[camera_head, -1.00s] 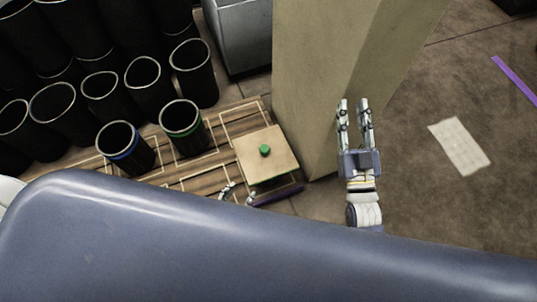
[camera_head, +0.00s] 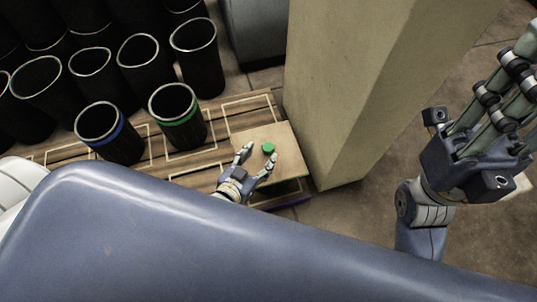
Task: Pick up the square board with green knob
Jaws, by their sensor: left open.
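The square board (camera_head: 288,167) is a light wooden plate with a small green knob (camera_head: 268,147) near its middle. It lies at the right end of the slatted wooden pallet (camera_head: 215,174). My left gripper (camera_head: 261,153) is open over the board's near left part. One fingertip is left of the knob and the other is just below it. I cannot tell whether a finger touches the knob. My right gripper (camera_head: 515,85) is large and close at the right edge, away from the board. Its fingertips are partly cut off, so its opening is unclear.
Black cylindrical sleeves stand at the left; one has a blue band (camera_head: 109,134) and one a green band (camera_head: 178,117), close to the board. A beige pillar (camera_head: 345,90) rises just right of the board. A grey box (camera_head: 257,32) stands behind.

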